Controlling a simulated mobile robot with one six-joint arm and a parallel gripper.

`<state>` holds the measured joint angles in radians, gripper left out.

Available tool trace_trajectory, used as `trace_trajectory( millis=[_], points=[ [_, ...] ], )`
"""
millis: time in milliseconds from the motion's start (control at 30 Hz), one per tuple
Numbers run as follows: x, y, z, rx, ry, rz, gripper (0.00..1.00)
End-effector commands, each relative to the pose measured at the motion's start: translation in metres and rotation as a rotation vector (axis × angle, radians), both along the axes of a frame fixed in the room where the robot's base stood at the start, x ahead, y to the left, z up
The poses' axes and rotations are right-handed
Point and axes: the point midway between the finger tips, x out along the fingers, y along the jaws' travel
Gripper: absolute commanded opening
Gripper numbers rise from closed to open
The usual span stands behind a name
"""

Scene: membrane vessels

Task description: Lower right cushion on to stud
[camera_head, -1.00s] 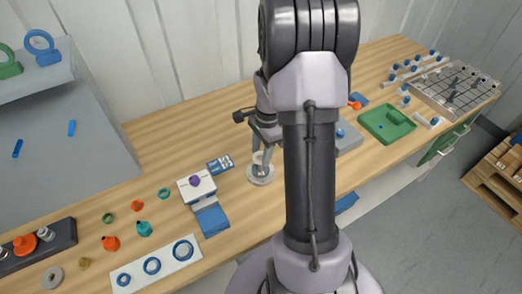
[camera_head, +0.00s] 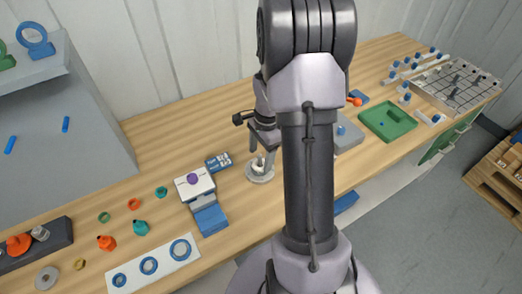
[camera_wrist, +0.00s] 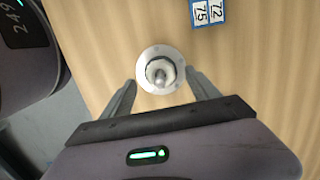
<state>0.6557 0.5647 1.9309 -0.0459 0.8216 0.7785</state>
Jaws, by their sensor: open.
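A round pale base (camera_head: 260,177) stands on the wooden bench, left of my arm. In the wrist view the base (camera_wrist: 160,88) carries a white ring-shaped piece (camera_wrist: 149,70), which looks like the cushion. A grey metal stud (camera_wrist: 160,76) shows in the ring's middle, so the ring appears to sit around it. How far down it sits is hard to tell. My gripper (camera_wrist: 161,82) is open, with one finger on each side of the base and a gap to the ring. In the head view my gripper (camera_head: 264,152) hangs just above the base, partly hidden by my arm.
A blue number card (camera_wrist: 209,12) lies near the base. A white box with a purple dot (camera_head: 193,186) and a blue block (camera_head: 211,220) stand left. A green tray (camera_head: 388,122) and a grid rack (camera_head: 459,84) are right. Bare bench lies behind.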

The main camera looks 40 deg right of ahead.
Motion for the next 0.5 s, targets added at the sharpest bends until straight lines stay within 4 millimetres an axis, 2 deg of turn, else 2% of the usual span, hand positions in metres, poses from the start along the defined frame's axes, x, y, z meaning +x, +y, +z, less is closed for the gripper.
trace_trajectory(
  millis=[67,167,300,500],
  points=[
    [0.0,-0.002,0.01,-0.002,-0.003,0.0,0.7],
    [0.0,-0.005,0.038,-0.004,-0.004,-0.001,0.7],
    [-0.001,-0.011,0.088,-0.004,-0.004,-0.001,0.7],
    [-0.003,-0.018,0.145,-0.003,-0.003,0.0,0.7]
  ],
)
